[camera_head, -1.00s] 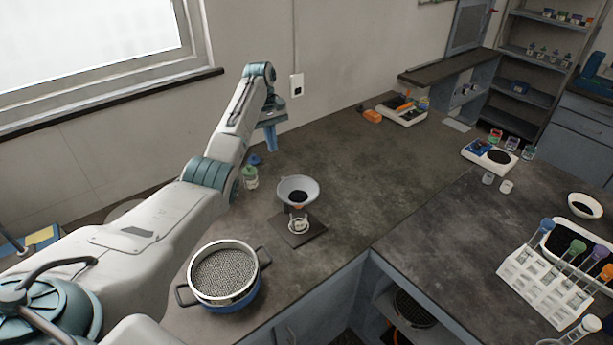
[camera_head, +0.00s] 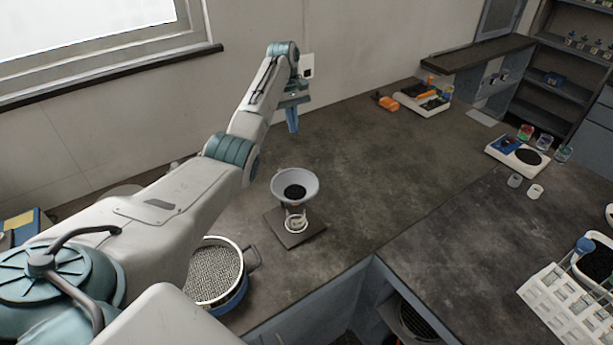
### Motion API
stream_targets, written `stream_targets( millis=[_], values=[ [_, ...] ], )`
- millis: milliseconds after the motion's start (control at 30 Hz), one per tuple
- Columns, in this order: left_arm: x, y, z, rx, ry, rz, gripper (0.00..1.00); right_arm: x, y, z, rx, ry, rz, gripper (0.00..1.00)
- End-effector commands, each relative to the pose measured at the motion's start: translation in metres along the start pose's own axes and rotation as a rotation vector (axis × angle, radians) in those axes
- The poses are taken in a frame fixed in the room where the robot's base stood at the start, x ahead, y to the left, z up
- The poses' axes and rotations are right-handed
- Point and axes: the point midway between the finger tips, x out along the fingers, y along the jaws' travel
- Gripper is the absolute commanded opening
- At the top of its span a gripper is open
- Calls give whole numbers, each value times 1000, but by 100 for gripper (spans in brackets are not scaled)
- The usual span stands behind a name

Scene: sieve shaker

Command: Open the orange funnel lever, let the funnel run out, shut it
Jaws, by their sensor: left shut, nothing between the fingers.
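The grey funnel (camera_head: 296,183) stands on a dark square base plate (camera_head: 281,229) on the left bench. Dark material lies inside its bowl. A small glass vessel (camera_head: 295,219) sits under the funnel. The orange lever is not clearly visible in this view; the bowl hides the outlet. My left gripper (camera_head: 292,126) is shut and empty, pointing down above the bench behind the funnel, apart from it. My right gripper is not in view.
A round sieve (camera_head: 215,271) of grey beads stands left of the funnel, partly hidden by my left arm. An orange object (camera_head: 386,102) and a balance (camera_head: 424,100) are at the back. A white test tube rack (camera_head: 562,305) is at the right. Bench right of the funnel is clear.

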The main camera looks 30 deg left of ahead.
Motion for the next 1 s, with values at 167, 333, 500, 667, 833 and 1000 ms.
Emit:
stream_targets(
  millis=[167, 333, 500, 667, 833, 1000],
  values=[
    [27, 0, -7, 0, 0, 0, 0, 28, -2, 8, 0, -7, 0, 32],
    [45, 0, -11, 0, 0, 0, 0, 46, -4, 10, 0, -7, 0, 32],
    [48, 0, -12, 0, 0, 0, 0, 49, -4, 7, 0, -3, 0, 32],
    [47, 0, -12, 0, 0, 0, 0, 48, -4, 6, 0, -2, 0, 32],
    [48, 0, -12, 0, 0, 0, 0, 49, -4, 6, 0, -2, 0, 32],
    [66, 0, -12, 0, -1, -2, 0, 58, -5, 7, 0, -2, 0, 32]
  ],
)
